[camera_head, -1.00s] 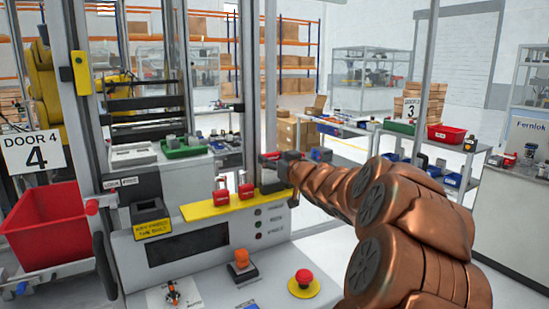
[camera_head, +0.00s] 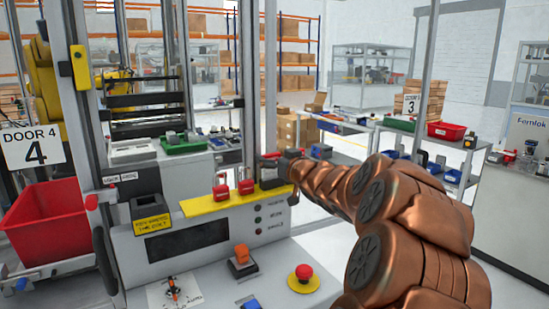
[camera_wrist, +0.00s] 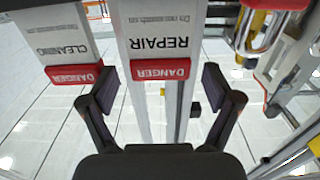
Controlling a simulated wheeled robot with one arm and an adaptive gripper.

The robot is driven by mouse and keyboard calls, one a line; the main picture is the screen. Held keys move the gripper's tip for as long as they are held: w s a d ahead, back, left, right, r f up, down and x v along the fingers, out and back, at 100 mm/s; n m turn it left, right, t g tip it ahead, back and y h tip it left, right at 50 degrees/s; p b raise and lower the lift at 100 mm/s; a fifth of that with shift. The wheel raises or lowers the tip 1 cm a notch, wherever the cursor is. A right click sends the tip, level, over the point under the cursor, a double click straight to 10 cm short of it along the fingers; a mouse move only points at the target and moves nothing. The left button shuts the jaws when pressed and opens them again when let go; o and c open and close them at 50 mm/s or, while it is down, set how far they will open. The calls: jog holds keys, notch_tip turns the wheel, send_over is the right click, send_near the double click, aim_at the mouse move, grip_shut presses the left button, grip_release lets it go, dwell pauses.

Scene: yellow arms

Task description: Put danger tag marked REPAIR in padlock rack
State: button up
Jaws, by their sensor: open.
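The danger tag marked REPAIR (camera_wrist: 160,40) hangs in the wrist view as a white card with a red DANGER band. My gripper (camera_wrist: 158,82) is open, with one finger on each side of the red band and gaps visible on both sides. A second tag marked CLEANING (camera_wrist: 60,40) hangs to its left. In the head view my gripper (camera_head: 273,172) is by the right end of a yellow ledge (camera_head: 205,207) carrying red padlocks (camera_head: 221,192). This ledge looks like the padlock rack, but I cannot be sure. I cannot make out the tags in the head view.
A metal padlock shackle (camera_wrist: 262,32) hangs close on the right in the wrist view. A black box with a yellow label (camera_head: 152,214) stands left of the ledge. An orange switch (camera_head: 242,254) and red stop button (camera_head: 304,272) are on the console. A metal post rises behind the ledge.

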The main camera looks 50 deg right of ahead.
jog(key=shift+s, duration=0.1)
jog(key=v, duration=1.1)
jog(key=shift+s, duration=0.35)
jog(key=shift+a, duration=0.2)
dwell(0.4)
jog(key=w+a+f+m+g+h, duration=0.1)
jog(key=w+a+f+g, duration=0.35)
jog(key=f, duration=0.25)
jog(key=s+a+f+g+y, duration=0.1)
jog(key=s+a+f+g, duration=0.2)
jog(key=a+f, duration=0.2)
jog(key=s+a+f+n+g+y, duration=0.1)
jog(key=s+a+f+g, duration=0.2)
jog(key=a, duration=0.6)
jog(key=s+a+f+g+y, duration=0.1)
jog(key=s+a+f+g, duration=0.2)
jog(key=a+f, duration=0.4)
jog(key=shift+s+a+f+n+y, duration=0.1)
jog(key=shift+s+n+y, duration=0.05)
jog(key=shift+s, duration=0.25)
jog(key=shift+s+a+n+y, duration=0.15)
jog(key=shift+s, duration=0.2)
jog(key=s+a+f+n+g+y, duration=0.2)
jog(key=s+a+g, duration=0.3)
jog(key=s+a, duration=0.8)
jog(key=shift+s+a+f+n+y, duration=0.3)
jog(key=shift+s+f+n+y, duration=0.15)
jog(key=shift+s, duration=0.25)
